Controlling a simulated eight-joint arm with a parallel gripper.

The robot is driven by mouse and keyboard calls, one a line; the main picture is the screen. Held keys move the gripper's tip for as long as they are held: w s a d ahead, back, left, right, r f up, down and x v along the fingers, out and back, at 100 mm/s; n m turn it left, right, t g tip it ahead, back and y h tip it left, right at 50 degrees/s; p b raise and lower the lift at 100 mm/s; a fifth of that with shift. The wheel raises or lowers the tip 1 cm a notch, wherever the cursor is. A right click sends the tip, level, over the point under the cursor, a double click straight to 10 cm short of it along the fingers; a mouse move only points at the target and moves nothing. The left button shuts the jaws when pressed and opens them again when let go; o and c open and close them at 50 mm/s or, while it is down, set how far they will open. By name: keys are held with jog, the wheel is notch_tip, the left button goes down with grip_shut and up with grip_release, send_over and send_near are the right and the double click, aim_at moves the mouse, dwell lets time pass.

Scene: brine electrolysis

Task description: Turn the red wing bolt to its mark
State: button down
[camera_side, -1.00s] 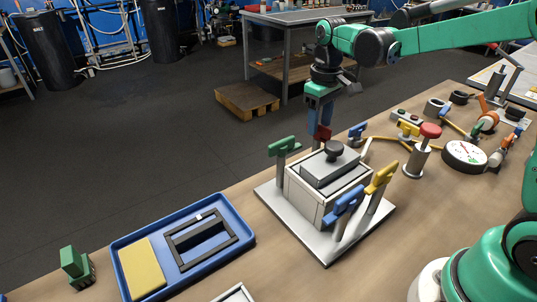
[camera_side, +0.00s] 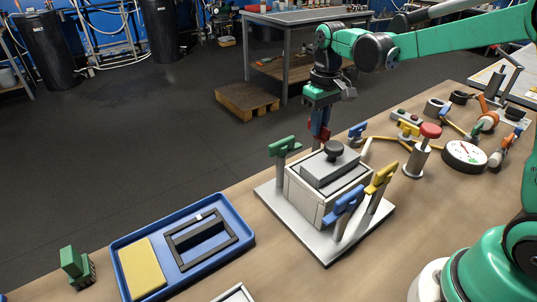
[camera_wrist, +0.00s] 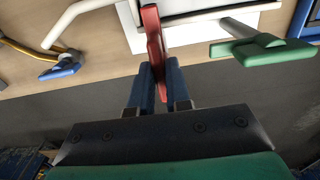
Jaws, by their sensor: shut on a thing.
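The red wing bolt (camera_wrist: 153,35) stands upright in the wrist view, at the edge of the white base plate. Its lower end is between the blue fingers of my gripper (camera_wrist: 158,85), which are shut on it. In the side view my gripper (camera_side: 319,130) comes down from above at the far corner of the grey box (camera_side: 325,186), and a bit of the red wing bolt (camera_side: 321,135) shows between the fingers. I cannot make out its mark in either view.
A green wing bolt (camera_side: 284,147), a yellow one (camera_side: 382,178) and a blue one (camera_side: 343,205) stand around the box on the white plate (camera_side: 325,252). A blue tray (camera_side: 247,240) lies to the left. A gauge (camera_side: 464,154) and a red-knobbed post (camera_side: 422,150) stand to the right.

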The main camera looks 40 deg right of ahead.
jog(key=c, duration=0.8)
grip_release()
jog(key=shift+c, duration=0.2)
jog(key=shift+r, duration=2.8)
